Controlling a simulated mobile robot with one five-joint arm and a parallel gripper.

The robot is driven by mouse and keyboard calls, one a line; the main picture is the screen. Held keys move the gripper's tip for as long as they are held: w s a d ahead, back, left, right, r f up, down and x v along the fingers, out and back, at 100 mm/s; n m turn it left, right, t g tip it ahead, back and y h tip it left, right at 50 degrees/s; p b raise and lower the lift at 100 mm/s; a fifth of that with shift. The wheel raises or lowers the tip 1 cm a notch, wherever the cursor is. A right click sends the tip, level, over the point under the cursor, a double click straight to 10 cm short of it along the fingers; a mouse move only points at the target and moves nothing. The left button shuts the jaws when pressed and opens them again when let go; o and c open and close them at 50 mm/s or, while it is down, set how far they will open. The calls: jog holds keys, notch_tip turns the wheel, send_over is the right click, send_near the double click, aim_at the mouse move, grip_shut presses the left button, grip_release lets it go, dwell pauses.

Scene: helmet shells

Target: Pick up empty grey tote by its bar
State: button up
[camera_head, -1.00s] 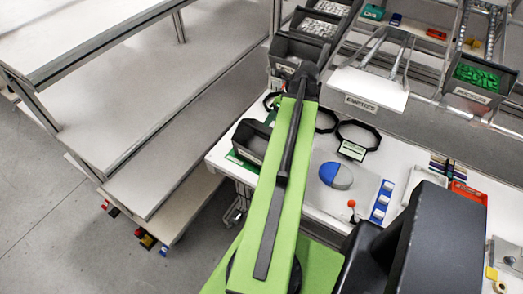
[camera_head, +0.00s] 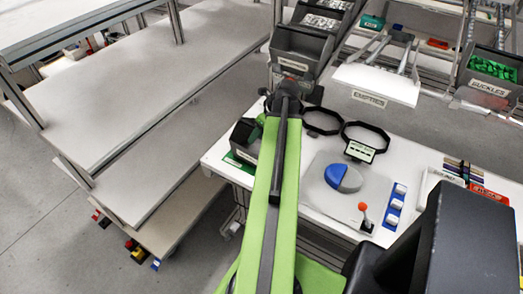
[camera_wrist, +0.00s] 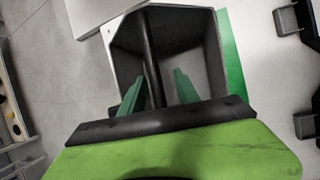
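The empty grey tote (camera_wrist: 205,45) shows in the wrist view, with its dark bar (camera_wrist: 149,50) running across its open top. My gripper (camera_wrist: 158,92) is open, its two green fingers apart with the bar in the gap between them in the picture. I cannot tell whether the fingers are down level with the bar. No finger is seen closed on it. In the head view the tote (camera_head: 243,140) stands at the left end of the white table, partly hidden by my green arm.
A green mat (camera_wrist: 233,60) lies beside the tote. On the table (camera_head: 428,160) are black rings (camera_head: 365,126) and a plate with a blue and grey dome (camera_head: 343,177). Grey bins (camera_head: 298,45) and an "EMPTIES" shelf (camera_head: 376,84) stand behind. Metal shelving (camera_head: 130,110) is at left.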

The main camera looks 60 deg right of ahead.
jog(key=shift+f, duration=0.2)
dwell(0.4)
grip_shut()
dwell(1.4)
